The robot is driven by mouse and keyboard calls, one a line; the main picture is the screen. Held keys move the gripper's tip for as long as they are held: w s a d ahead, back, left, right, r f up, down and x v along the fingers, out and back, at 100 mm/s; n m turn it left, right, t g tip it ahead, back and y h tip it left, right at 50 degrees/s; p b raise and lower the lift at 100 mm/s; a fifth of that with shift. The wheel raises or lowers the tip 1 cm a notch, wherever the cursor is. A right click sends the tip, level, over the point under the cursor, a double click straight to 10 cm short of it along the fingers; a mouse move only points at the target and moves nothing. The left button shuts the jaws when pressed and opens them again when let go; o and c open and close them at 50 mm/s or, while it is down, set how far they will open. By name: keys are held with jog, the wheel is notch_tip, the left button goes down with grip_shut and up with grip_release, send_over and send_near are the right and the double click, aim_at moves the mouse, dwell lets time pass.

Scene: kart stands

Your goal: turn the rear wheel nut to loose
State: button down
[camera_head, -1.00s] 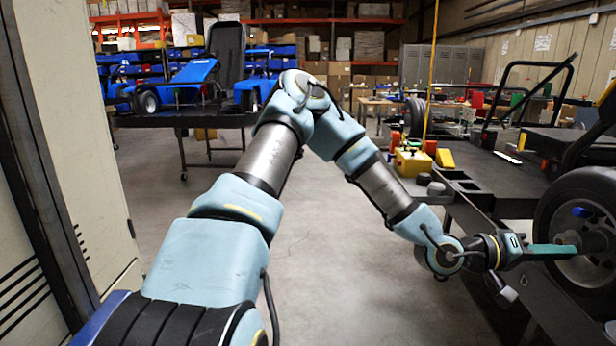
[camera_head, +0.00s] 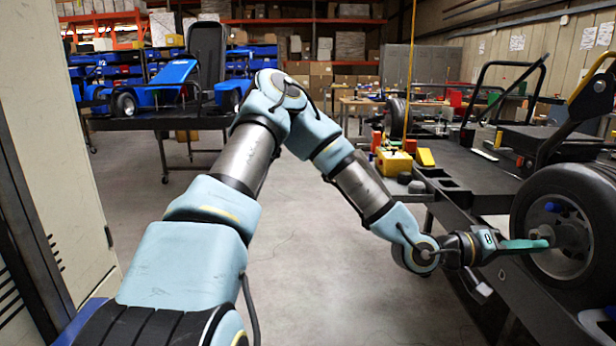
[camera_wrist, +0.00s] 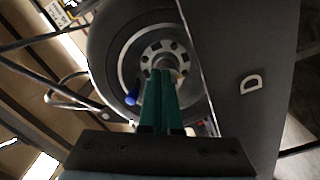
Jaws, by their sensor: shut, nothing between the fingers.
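The rear wheel (camera_head: 585,205) is a black tyre with a grey rim, on a kart at the right of the head view. Its light grey hub (camera_head: 567,233) sticks out toward my gripper. In the wrist view the notched hub (camera_wrist: 151,52) lies just beyond the fingertips. My gripper (camera_head: 547,243) has green fingers, shut and empty, pointing at the hub centre. The fingers (camera_wrist: 163,76) cover part of the hub, and I cannot tell whether they touch the nut. The nut itself is not clearly distinguishable. A blue knob (camera_wrist: 131,98) sits on the rim, left of the fingers.
The dark kart stand (camera_head: 462,213) runs along the right, with its edge below my wrist. A yellow box (camera_head: 394,163) and small parts stand on it. A locker (camera_head: 50,130) is close at left. The floor (camera_head: 320,270) between is clear.

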jog(key=a, duration=0.5)
jog(key=shift+p, duration=0.3)
jog(key=w+d+f+m+p, duration=0.1)
jog(key=m+p, duration=0.1)
jog(key=m, duration=0.2)
jog(key=w+d+f+m+p, duration=0.1)
jog(key=d+m+p, duration=0.1)
jog(key=m, duration=0.2)
jog(key=w+d+f+m+p, duration=0.1)
jog(key=w+m+p, duration=0.1)
jog(key=m+p, duration=0.1)
jog(key=shift+d+m, duration=0.3)
jog(key=shift+m, duration=0.3)
jog(key=shift+d+r, duration=0.1)
jog(key=shift+d, duration=0.75)
